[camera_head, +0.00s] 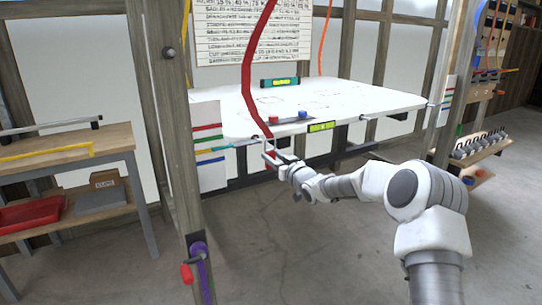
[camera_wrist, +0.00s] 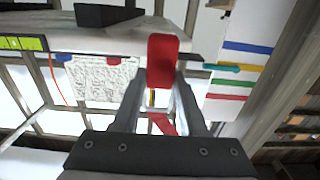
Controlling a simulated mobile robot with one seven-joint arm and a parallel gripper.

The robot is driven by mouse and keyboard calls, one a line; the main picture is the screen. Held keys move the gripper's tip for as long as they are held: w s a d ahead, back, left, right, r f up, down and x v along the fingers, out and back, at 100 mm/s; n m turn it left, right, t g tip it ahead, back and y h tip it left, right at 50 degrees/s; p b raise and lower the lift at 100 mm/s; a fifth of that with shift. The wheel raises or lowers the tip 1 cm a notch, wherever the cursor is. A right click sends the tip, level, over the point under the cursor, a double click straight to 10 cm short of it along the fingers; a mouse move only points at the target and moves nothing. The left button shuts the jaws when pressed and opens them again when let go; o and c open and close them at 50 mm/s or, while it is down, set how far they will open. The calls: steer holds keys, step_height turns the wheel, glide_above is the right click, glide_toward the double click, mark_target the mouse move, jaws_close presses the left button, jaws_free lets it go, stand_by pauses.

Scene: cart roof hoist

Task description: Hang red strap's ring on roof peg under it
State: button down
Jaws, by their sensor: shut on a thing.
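The red strap (camera_head: 248,85) hangs from above the picture down to the near edge of the white roof panel (camera_head: 365,95). My gripper (camera_head: 269,148) is shut on the strap's lower end, just in front of that edge. In the wrist view the red strap end (camera_wrist: 163,58) stands between my two fingers (camera_wrist: 160,85). The strap's ring cannot be told apart from the fingers. A thin teal peg-like piece (camera_head: 236,143) sticks out near the panel's left front corner, left of my gripper. Whether it is the roof peg under the strap is unclear.
A post (camera_head: 167,120) and a striped card (camera_head: 208,150) stand left of the panel. A green level (camera_head: 322,127) sits at the front edge, with red (camera_head: 273,119) and blue (camera_head: 303,115) knobs nearby. A wooden shelf (camera_head: 70,145) is at left. The floor below is clear.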

steer(key=shift+w+d+f, duration=0.2)
steer(key=shift+w+f, duration=0.35)
steer(key=shift+w, duration=0.05)
steer(key=p+x, duration=0.5)
steer(key=x, duration=0.4)
steer(key=shift+f, duration=0.15)
steer(key=shift+w+a+f+b, duration=0.4)
steer(key=shift+w+f+b, duration=0.1)
steer(key=shift+w+f, duration=0.25)
steer(key=shift+s, duration=0.1)
steer(key=shift+c, duration=1.8)
jaws_free()
steer(key=shift+s+d+f, duration=0.1)
steer(key=shift+d, duration=0.05)
